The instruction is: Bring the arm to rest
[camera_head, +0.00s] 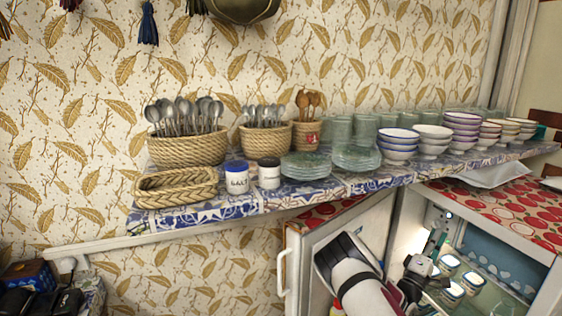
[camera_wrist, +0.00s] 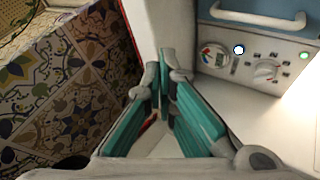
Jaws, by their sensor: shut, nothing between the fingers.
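My gripper (camera_wrist: 168,62) shows in the wrist view with its two teal-padded fingers drawn together at the tips and nothing between them. A floor with patterned tiles lies to the left of the fingers, and a white surface is to their right. In the head view my white arm reaches in at the lower right, in front of the open white fridge (camera_head: 400,222).
The fridge door (camera_head: 303,262) stands open beside my arm. Several white jars (camera_head: 452,290) stand inside. Above, a tiled shelf (camera_head: 325,192) holds spoon baskets (camera_head: 187,148), glass plates (camera_head: 306,166) and stacked bowls (camera_head: 398,145). In the wrist view, a control panel with knobs (camera_wrist: 265,71) is close on the right.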

